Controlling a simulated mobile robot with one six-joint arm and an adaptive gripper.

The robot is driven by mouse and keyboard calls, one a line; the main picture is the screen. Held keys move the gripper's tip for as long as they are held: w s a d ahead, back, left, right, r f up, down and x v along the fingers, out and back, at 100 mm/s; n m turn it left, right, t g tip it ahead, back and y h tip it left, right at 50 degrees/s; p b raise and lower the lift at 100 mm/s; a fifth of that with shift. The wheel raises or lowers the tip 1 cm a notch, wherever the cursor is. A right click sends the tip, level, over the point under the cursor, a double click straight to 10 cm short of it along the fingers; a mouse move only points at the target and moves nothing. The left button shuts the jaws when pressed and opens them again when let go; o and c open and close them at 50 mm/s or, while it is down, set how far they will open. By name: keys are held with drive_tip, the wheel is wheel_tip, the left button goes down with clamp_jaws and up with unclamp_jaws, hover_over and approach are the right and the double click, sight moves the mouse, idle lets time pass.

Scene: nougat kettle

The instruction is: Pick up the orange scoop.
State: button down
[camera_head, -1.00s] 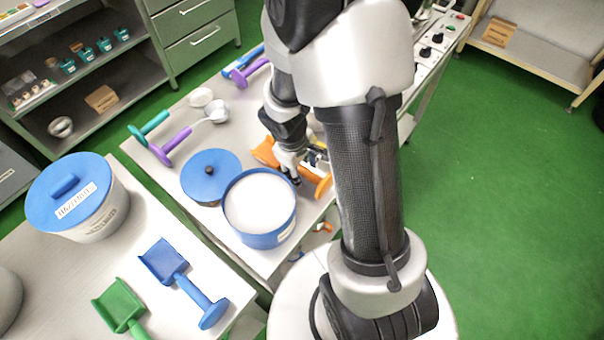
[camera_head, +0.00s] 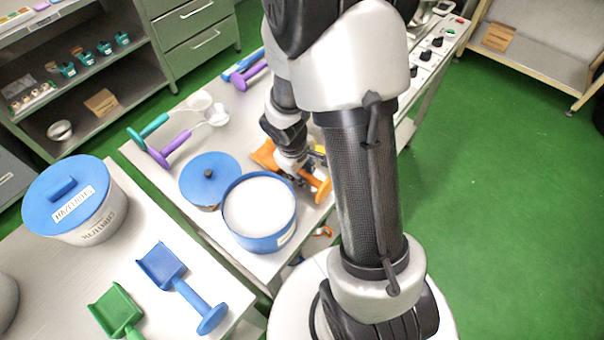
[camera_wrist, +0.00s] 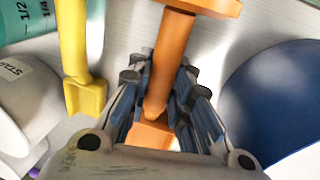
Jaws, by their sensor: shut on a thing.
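The orange scoop (camera_head: 323,190) lies on the metal table beside the tub of white powder, partly hidden by my arm in the head view. In the wrist view its orange handle (camera_wrist: 172,62) runs between the fingers of my gripper (camera_wrist: 160,100), with a wider orange end at the top edge. My gripper, also in the head view (camera_head: 300,172), is shut on the handle. I cannot tell whether the scoop is clear of the table.
The blue tub (camera_head: 258,242) of white powder and a blue lid (camera_head: 210,178) stand close by to the left. A yellow-handled tool (camera_wrist: 82,60) is just left of my gripper. Teal and purple ladles (camera_head: 180,142) lie farther back. The green floor at right is clear.

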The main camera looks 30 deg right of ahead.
idle(0.3)
wheel_tip(320, 180, up, 20)
drive_tip(key=p, duration=0.9)
wheel_tip(320, 180, up, 5)
drive_tip(key=p, duration=0.5)
hover_over(301, 171)
drive_tip(key=shift+b, duration=0.35)
